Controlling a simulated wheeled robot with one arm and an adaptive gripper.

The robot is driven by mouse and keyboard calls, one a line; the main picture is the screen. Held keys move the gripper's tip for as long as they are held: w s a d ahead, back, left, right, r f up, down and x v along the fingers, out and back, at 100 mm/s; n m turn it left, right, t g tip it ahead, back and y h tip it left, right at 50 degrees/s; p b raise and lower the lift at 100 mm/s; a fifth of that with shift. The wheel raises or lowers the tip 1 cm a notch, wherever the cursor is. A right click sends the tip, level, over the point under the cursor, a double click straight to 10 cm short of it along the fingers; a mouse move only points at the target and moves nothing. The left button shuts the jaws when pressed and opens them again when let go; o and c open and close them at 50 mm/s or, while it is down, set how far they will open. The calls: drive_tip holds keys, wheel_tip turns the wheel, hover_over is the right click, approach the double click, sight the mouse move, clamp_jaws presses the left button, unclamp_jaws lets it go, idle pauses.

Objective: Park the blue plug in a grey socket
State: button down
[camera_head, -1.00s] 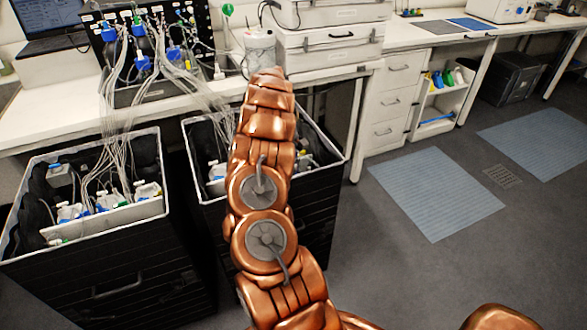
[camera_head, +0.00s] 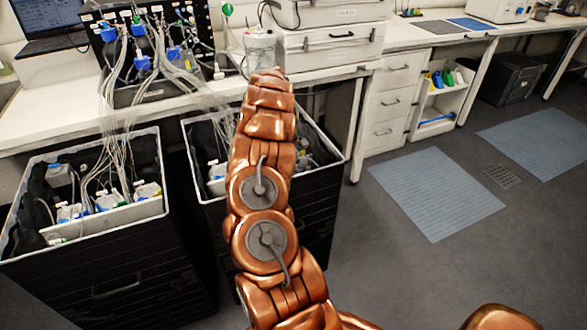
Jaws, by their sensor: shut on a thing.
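Several small blue parts show at the black panel at the back left of the bench, among many thin pale tubes. One blue part (camera_head: 143,63) hangs at the panel's lower middle and another (camera_head: 174,54) is to its right. I cannot tell which of them is the blue plug. The grey sockets are too small to make out on the panel (camera_head: 192,18). My copper arm reaches forward to the bench edge, and its far end hides my gripper and whatever it holds.
Two black bins with white rims stand before the bench, the left one (camera_head: 163,150) holding white bottles. A pale container (camera_head: 260,48) stands just beyond my arm's end, beside stacked white boxes (camera_head: 330,60). Floor to the right is clear, with blue-grey mats (camera_head: 435,192).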

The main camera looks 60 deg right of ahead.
drive_tip(key=shift+f, duration=0.8)
idle(0.4)
drive_tip(key=c, duration=1.1)
unclamp_jaws()
drive_tip(key=v, duration=1.2)
